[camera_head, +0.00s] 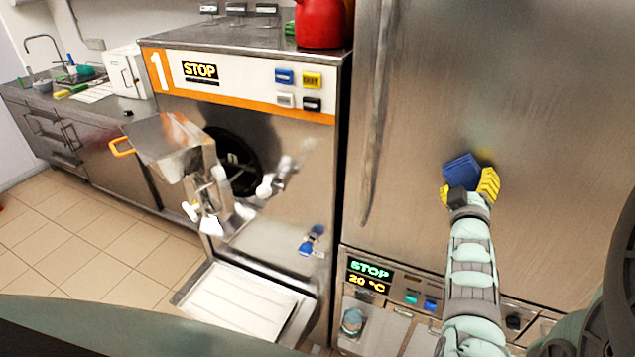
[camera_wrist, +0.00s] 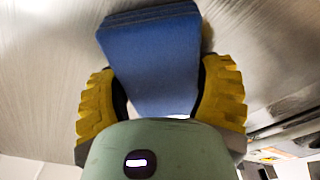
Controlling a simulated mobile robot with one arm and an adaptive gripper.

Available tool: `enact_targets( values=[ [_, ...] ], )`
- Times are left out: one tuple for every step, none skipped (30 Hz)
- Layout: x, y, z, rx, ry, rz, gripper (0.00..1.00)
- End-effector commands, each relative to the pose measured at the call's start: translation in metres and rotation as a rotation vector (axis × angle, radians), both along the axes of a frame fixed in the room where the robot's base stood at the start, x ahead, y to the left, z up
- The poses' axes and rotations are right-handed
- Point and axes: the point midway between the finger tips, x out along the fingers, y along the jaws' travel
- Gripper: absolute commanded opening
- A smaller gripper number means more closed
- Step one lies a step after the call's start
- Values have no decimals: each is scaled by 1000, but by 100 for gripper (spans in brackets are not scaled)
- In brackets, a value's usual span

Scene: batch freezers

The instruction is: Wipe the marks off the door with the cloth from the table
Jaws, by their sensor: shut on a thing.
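My gripper (camera_head: 468,190) has yellow ribbed fingers and is shut on a folded blue cloth (camera_head: 461,171). In the head view it is raised in front of the large steel door (camera_head: 540,130) at the right. In the wrist view the cloth (camera_wrist: 152,60) stands between the two fingers, its far edge at or close to the brushed steel; I cannot tell for sure whether it touches. A faint yellowish mark (camera_head: 486,156) shows on the door just above and right of the cloth. The cloth and fingers may hide more of the door's marks.
A batch freezer (camera_head: 290,150) marked 1 with a STOP display stands left of the door. The door's long vertical handle (camera_head: 377,120) runs along its left side. A control panel (camera_head: 392,285) lies below the door. A red kettle-like object (camera_head: 320,24) sits on the freezer.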

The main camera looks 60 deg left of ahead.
Motion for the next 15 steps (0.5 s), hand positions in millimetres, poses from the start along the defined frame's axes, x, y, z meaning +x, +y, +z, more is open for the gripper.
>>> enact_targets(
  values=[
    [-3,5,-3,3,0,5,31],
    [-4,7,-4,3,0,5,31],
    [-6,10,-4,4,1,5,31],
    [-7,12,-4,3,0,4,31],
    [-8,14,-4,3,-1,4,31],
    [-9,18,-4,4,-3,5,31],
    [-11,20,-4,5,-2,6,31],
    [-12,22,-3,5,-2,6,31],
    [-13,24,-3,3,0,5,31],
    [-13,25,-3,2,1,5,31],
    [-13,26,-2,1,1,4,31],
    [-14,26,-2,0,2,4,31],
    [-14,27,-2,0,2,4,31],
    [-14,27,-2,0,2,4,31],
    [-15,29,-2,0,1,5,31]
  ],
)
